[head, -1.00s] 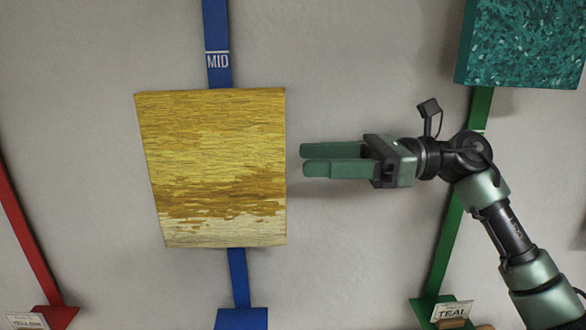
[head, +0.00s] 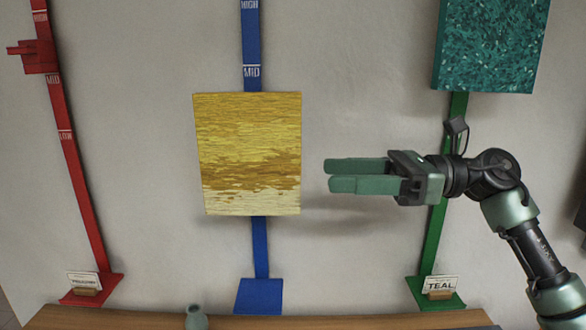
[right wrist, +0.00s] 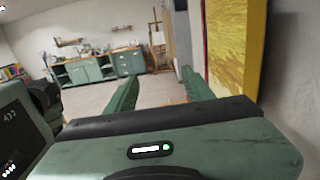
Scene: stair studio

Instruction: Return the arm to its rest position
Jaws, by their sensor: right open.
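My right gripper (head: 332,175) is open and empty, in front of the wall to the right of the yellow painting (head: 248,150). A gap of bare wall shows between its fingertips and the painting's right edge. In the right wrist view, the two green fingers (right wrist: 158,88) are apart with nothing between them. The yellow painting also shows at the right of that view (right wrist: 236,50). My left gripper is not in view.
The yellow painting is on a blue stand (head: 260,245). A red stand (head: 85,215) is at left. A green stand (head: 434,235) at right bears a teal panel (head: 490,45). A small vase (head: 196,317) stands on a wooden surface (head: 330,322) below.

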